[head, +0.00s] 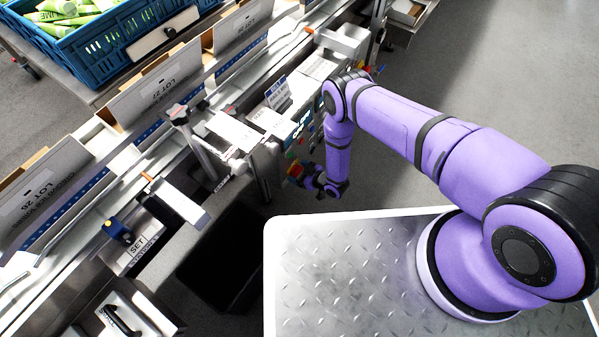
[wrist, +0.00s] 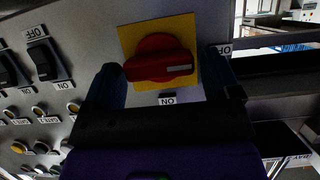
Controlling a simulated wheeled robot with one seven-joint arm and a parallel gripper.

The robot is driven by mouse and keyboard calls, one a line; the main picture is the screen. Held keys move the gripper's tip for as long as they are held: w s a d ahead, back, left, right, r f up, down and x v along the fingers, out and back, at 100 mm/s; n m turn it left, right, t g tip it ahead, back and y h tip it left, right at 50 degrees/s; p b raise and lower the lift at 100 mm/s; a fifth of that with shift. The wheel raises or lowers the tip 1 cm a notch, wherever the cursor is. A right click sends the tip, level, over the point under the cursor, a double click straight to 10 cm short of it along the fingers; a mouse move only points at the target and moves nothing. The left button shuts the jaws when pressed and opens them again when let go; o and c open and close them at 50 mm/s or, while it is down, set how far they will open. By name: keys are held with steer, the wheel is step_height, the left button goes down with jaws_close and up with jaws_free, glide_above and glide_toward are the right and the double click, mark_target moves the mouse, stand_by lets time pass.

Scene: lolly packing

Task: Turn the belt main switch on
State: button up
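The belt main switch (wrist: 160,55) is a red rotary knob on a yellow square plate, in the wrist view. Its grip bar lies nearly level, and the white mark on its right end points towards the OFF label (wrist: 225,50). The ON label (wrist: 167,99) sits below the plate. My gripper (wrist: 165,68) is open, with one dark finger left of the knob and one right of it. The left finger overlaps the bar's left end in the picture; contact cannot be told. In the head view my gripper (head: 308,179) is at the panel, beside the red-and-yellow switch (head: 294,170).
Black rocker switches (wrist: 42,62) and several round buttons (wrist: 42,112) sit left of the knob. In the head view the conveyor (head: 120,165) carries lot-marked cartons (head: 160,88). A blue crate (head: 95,62) with green packs stands behind. Floor at the right is clear.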

steer(key=c, duration=0.7)
steer(key=shift+m, duration=0.3)
steer(key=shift+w+d+m+g+y, duration=0.2)
steer(key=shift+m+g+y, duration=0.2)
steer(key=shift+m+g, duration=0.25)
steer(key=m, duration=0.1)
steer(key=m+g+y, duration=0.1)
steer(key=m, duration=0.1)
steer(key=shift+w+d+f+y, duration=0.1)
steer(key=shift+f+y, duration=0.05)
steer(key=shift+y, duration=0.15)
steer(key=m+g+y, duration=0.1)
steer(key=m, duration=0.1)
steer(key=shift+f+m, duration=0.15)
steer(key=shift+m, duration=0.2)
steer(key=shift+f+m+g+y, duration=0.15)
steer(key=shift+m+g+y, duration=0.1)
steer(key=shift+m+y, duration=1)
steer(key=shift+w+d+m+h, duration=0.1)
steer(key=shift+m+h, duration=0.15)
steer(key=shift+m, duration=0.2)
